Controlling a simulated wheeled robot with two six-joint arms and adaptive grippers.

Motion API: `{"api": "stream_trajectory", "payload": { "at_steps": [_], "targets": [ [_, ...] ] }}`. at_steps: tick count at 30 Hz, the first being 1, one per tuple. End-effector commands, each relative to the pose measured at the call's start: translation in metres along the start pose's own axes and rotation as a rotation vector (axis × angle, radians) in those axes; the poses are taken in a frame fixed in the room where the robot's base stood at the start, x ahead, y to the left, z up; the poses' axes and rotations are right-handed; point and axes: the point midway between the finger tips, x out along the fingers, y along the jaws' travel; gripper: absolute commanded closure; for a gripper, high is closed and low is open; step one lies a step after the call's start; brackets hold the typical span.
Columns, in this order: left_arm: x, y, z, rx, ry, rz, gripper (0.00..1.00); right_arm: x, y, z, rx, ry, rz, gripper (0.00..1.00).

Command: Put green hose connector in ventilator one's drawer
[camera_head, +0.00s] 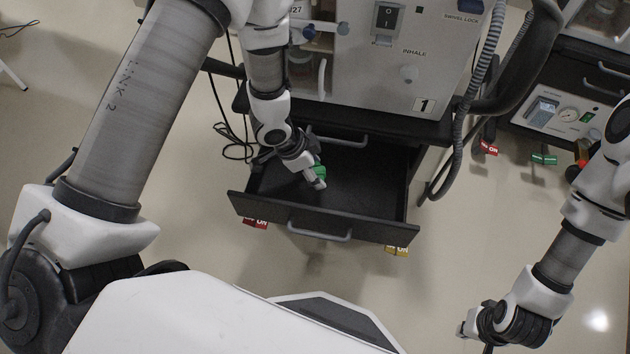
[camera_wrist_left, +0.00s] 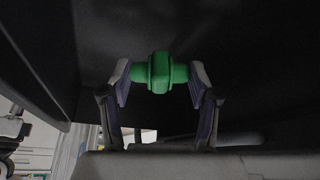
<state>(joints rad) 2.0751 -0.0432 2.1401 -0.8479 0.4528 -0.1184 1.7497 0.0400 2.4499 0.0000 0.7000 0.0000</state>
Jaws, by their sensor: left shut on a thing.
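The green hose connector (camera_wrist_left: 159,72) is held between the two fingertips of my left gripper (camera_wrist_left: 160,78) in the left wrist view. In the head view the connector (camera_head: 319,171) shows at the tip of my left gripper (camera_head: 314,179), over the open drawer (camera_head: 370,229) of the ventilator marked 1 (camera_head: 420,70). I cannot tell whether the connector touches the drawer floor. The drawer is pulled out and its visible dark floor is bare. My right gripper (camera_head: 474,335) is at the lower right, away from the drawer; its fingers are too small and turned to read.
A second drawer handle (camera_head: 340,140) sits above the open drawer. A grey corrugated hose (camera_head: 462,125) hangs at the ventilator's right. Another unit with a gauge (camera_head: 565,115) stands at the right. Open floor lies between the drawer and my right arm.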

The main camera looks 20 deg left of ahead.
Motion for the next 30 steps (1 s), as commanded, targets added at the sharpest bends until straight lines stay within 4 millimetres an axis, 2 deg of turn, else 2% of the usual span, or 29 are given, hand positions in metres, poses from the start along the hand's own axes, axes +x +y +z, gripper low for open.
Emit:
{"api": "stream_trajectory", "payload": {
  "at_steps": [6,8,9,16,17,18,19,30],
  "targets": [
    [0.034,0.001,0.015,-0.001,-0.002,0.001,0.60,0.014,0.000,0.000,0.000,0.000,0.000,1.00],
    [0.034,0.001,0.015,-0.001,-0.002,0.001,0.60,0.013,0.000,0.000,0.000,0.000,0.000,1.00],
    [0.033,0.001,0.014,-0.001,-0.001,0.000,0.64,0.012,0.000,0.000,0.000,0.000,0.000,1.00],
    [0.036,0.001,0.016,-0.001,-0.001,0.001,0.64,0.014,0.000,0.000,0.000,0.000,0.000,1.00],
    [0.036,0.001,0.015,-0.001,-0.001,0.001,0.32,0.013,0.000,0.000,0.000,0.000,0.000,1.00],
    [0.035,0.001,0.015,0.000,-0.001,0.001,0.18,0.013,0.000,0.000,0.000,0.000,0.000,1.00],
    [0.035,0.001,0.015,0.000,-0.001,0.001,0.14,0.013,0.000,0.000,0.000,0.000,0.000,1.00],
    [0.031,0.001,0.013,0.000,-0.001,0.000,0.14,0.011,0.000,0.000,0.000,0.000,0.000,1.00]
  ]
}}
